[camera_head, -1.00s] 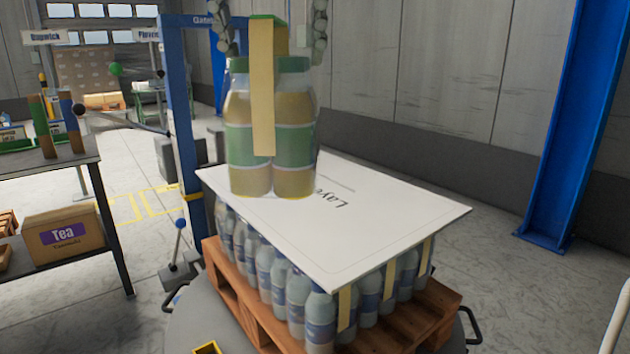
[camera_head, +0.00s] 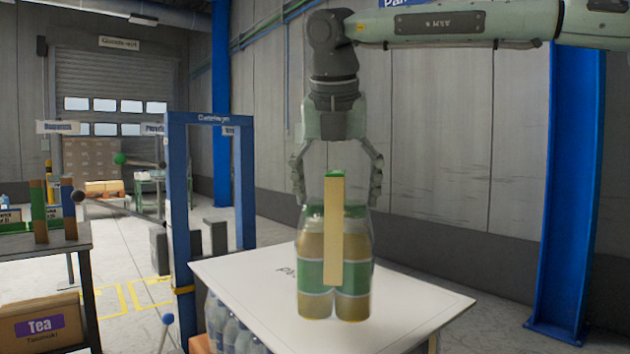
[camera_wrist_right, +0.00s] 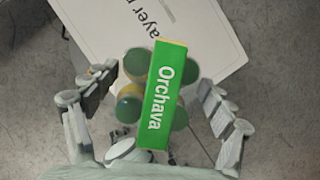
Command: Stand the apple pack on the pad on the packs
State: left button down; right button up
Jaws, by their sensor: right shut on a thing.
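The apple pack (camera_head: 314,272) is a set of clear bottles with amber juice, green caps and green labels, bound by a yellow strap with a green top. In the right wrist view its green strap top (camera_wrist_right: 165,95) reads "Orchava". My right gripper (camera_head: 338,193) is above it with its fingers down both sides, shut on the pack, which is upright. The white layer pad (camera_head: 235,285) lies flat on the blue-labelled bottle packs (camera_head: 232,333). The apple pack shows in front of the pad's middle; whether its base touches the pad I cannot tell. My left gripper is out of view.
A blue gate frame (camera_head: 182,215) stands behind the pad on the left. A blue column (camera_head: 570,190) is at the right by the grey wall. A table (camera_head: 70,245) with a Tea box (camera_head: 40,325) below it is at the left. Bare pad surrounds the pack.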

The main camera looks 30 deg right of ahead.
aim_at(338, 173)
jog(key=shift+d+f, duration=0.1)
jog(key=shift+d, duration=0.05)
jog(key=shift+f, duration=1.85)
jog(key=o, duration=1.7)
jog(key=shift+s+f, duration=0.1)
jog(key=shift+o, duration=0.2)
jog(key=v, duration=1)
jog(key=shift+r, duration=0.4)
jog(key=shift+s+r, duration=0.15)
jog(key=shift+r, duration=0.15)
jog(key=shift+s+a+r, duration=0.1)
jog(key=shift+a+r, duration=0.1)
jog(key=shift+a, duration=0.05)
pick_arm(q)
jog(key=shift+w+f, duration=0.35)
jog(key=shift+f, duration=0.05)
